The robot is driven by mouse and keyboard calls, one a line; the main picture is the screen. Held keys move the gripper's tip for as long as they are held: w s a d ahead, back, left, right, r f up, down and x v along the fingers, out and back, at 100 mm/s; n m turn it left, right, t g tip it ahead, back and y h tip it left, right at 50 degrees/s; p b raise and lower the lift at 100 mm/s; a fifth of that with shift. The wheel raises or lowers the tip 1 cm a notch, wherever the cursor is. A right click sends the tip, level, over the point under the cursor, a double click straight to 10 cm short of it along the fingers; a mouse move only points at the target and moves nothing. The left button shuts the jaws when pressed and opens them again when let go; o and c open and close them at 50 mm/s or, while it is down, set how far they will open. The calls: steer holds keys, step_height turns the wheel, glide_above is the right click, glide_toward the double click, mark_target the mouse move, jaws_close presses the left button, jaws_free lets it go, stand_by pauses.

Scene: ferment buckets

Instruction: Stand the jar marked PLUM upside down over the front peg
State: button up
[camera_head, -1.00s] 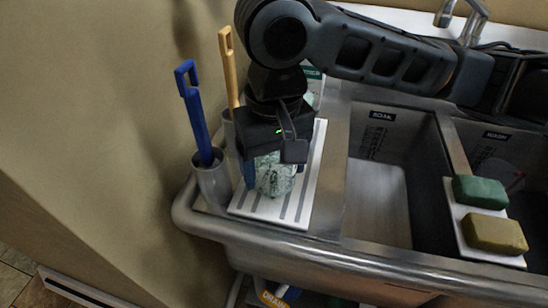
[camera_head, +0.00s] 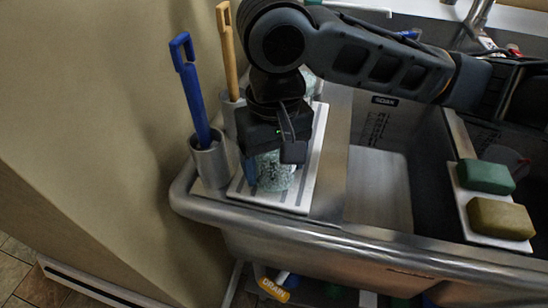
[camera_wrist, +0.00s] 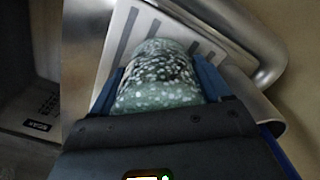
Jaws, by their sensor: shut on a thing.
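My gripper (camera_head: 272,168) is shut on a pale green, white-speckled glass jar (camera_head: 275,176), low over the front part of a white board with grey stripes (camera_head: 294,201). In the wrist view the jar (camera_wrist: 158,78) sits between the two blue fingers (camera_wrist: 158,92) of my gripper. No marking is readable on the jar, so I cannot tell whether it is the PLUM one. No peg shows; the front peg may be hidden by the jar and gripper. I cannot tell whether the jar touches the board.
A blue-handled brush (camera_head: 192,90) in a grey cup (camera_head: 211,163) and a wooden-handled tool (camera_head: 228,50) stand close left. Another pale green thing (camera_head: 311,82) is partly hidden behind my gripper.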

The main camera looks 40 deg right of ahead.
steer(key=shift+f, duration=0.5)
stand_by(0.5)
steer(key=o, duration=1.1)
steer(key=shift+r, duration=0.2)
steer(key=shift+r+p, duration=0.85)
steer(key=shift+p, duration=0.1)
steer(key=shift+r, duration=0.15)
steer(key=shift+r+p, duration=0.85)
steer(key=shift+p, duration=0.2)
steer(key=shift+r, duration=0.15)
steer(key=shift+r+p, duration=0.85)
steer(key=shift+p, duration=0.15)
steer(key=shift+r, duration=0.15)
